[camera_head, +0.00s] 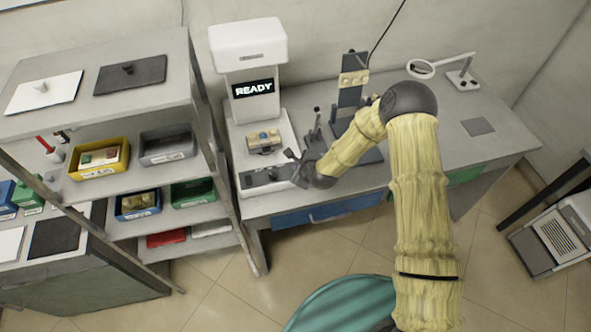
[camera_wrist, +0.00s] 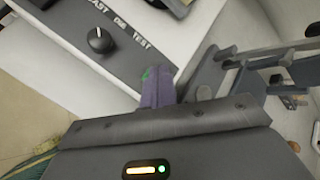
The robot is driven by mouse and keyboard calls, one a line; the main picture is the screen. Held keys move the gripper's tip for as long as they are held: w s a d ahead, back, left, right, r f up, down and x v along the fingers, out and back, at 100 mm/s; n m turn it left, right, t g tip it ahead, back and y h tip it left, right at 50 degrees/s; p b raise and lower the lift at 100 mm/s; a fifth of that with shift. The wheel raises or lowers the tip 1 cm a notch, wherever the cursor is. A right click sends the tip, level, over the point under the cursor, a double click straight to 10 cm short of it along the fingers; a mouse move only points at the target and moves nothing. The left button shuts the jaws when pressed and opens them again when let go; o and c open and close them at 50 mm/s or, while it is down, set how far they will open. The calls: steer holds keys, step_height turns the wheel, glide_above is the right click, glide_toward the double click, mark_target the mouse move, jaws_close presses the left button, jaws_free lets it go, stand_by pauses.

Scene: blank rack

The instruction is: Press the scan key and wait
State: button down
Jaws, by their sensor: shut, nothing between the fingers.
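The white scanner (camera_head: 249,45) stands on the bench with its display (camera_head: 254,88) reading READY. A small block-like part (camera_head: 264,141) sits on its bed. The grey control panel (camera_head: 266,180) along its front also shows in the wrist view (camera_wrist: 85,40), with a black knob (camera_wrist: 100,40) and lettering that includes DIE and TEST. My gripper (camera_head: 299,168) is at the panel's right end. In the wrist view its purple fingers (camera_wrist: 158,86) are shut and empty. A small green patch (camera_wrist: 147,73), possibly the scan key, shows at the fingers' edge; I cannot tell whether they touch it.
A grey stand (camera_head: 350,95) is close to the right of my gripper. A ring-shaped magnifier lamp (camera_head: 421,68) stands farther right. Shelves with a yellow bin (camera_head: 98,158) and other bins are at left. A teal round seat (camera_head: 340,305) is in front of the bench.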

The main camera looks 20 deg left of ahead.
steer(key=shift+f+b, duration=0.45)
stand_by(0.6)
steer(key=shift+r+p, duration=0.45)
steer(key=shift+r, duration=0.45)
steer(key=shift+r+p, duration=1.45)
steer(key=shift+r, duration=1.05)
